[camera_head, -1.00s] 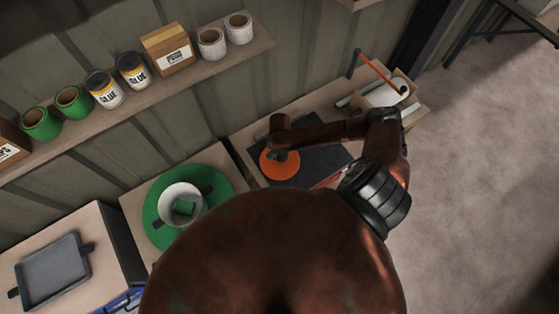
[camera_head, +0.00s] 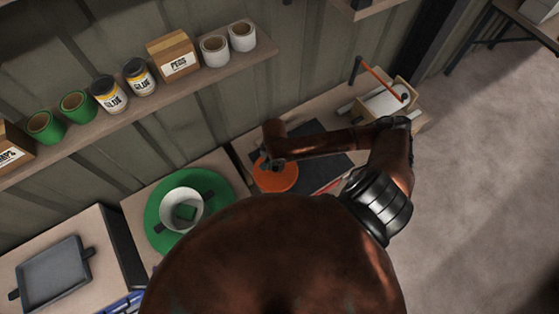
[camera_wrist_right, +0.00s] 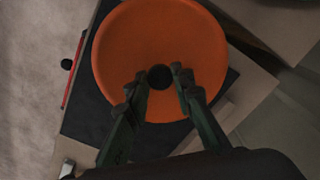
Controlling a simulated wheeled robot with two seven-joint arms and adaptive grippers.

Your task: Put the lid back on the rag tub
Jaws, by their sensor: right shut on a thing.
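The lid is an orange disc (camera_head: 281,181) with a dark round knob (camera_wrist_right: 160,77). My right gripper (camera_head: 268,164) is above the lid, and its fingers (camera_wrist_right: 158,80) are on either side of the knob, shut on it. The lid appears held just above a dark mat; the gap is hard to judge. My left gripper is not in view.
The dark mat (camera_head: 322,152) lies on the right stand. A crate with a white roll (camera_head: 385,101) and an orange-armed fixture (camera_head: 381,80) stand beyond it. A grey tray (camera_head: 52,273) is at far left. A wall shelf (camera_head: 150,110) holds cans, cups and boxes.

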